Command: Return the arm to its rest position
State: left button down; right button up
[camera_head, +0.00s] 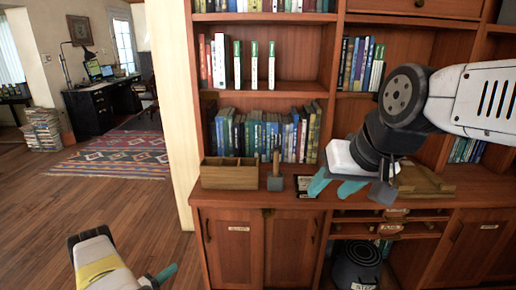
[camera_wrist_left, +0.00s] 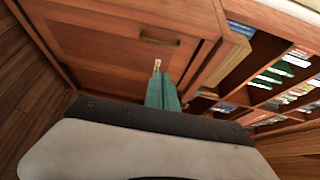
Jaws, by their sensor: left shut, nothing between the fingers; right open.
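My left gripper (camera_head: 163,275) is low at the bottom of the head view, over the wooden floor and left of the cabinet. Its teal fingers are together and empty. They also show closed in the left wrist view (camera_wrist_left: 163,92), pointing toward a cabinet door with a handle. My right arm (camera_head: 470,100) reaches in from the right, in front of the bookcase. My right gripper (camera_head: 332,187) has its teal fingers apart, with nothing between them, in front of the cabinet's counter edge.
The wooden bookcase (camera_head: 265,95) holds rows of books. On its counter stand a wooden box (camera_head: 229,175) and a small grey-based object (camera_head: 276,182). A dark bin (camera_head: 355,265) sits below. Open floor (camera_head: 120,205) lies to the left, with a rug (camera_head: 115,157) and desk (camera_head: 95,108) beyond.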

pick_arm(q)
jog(key=w+a+r+n+g+y, duration=0.1)
jog(key=w+a+r+n+y, duration=0.25)
jog(key=w+r, duration=0.65)
jog(key=w+a+r+n+y, duration=0.25)
jog(key=w+a+r, duration=0.35)
jog(key=r, duration=0.5)
jog(key=d+r+n+g+y, duration=0.1)
jog(key=d+r+n+y, duration=0.15)
jog(key=r, duration=0.85)
jog(key=d+r+n+g+y, duration=0.1)
jog(key=d+r+n+y, duration=0.2)
jog(key=r, duration=0.8)
jog(key=s+d+r+n+g+h, duration=0.1)
jog(key=s+d+r+n+g, duration=0.1)
jog(key=s+d+r+n, duration=0.85)
jog(key=s+d+r+g+h, duration=0.1)
jog(key=s+d, duration=0.3)
jog(key=s, duration=0.5)
jog(key=s+d+n+g+h, duration=0.1)
jog(key=s+d, duration=0.4)
jog(key=s, duration=0.5)
jog(key=s+d+r+g+h, duration=0.1)
jog(key=s+d, duration=0.4)
jog(key=s, duration=0.5)
jog(key=shift+r+n+g, duration=0.3)
jog(key=shift+r, duration=0.05)
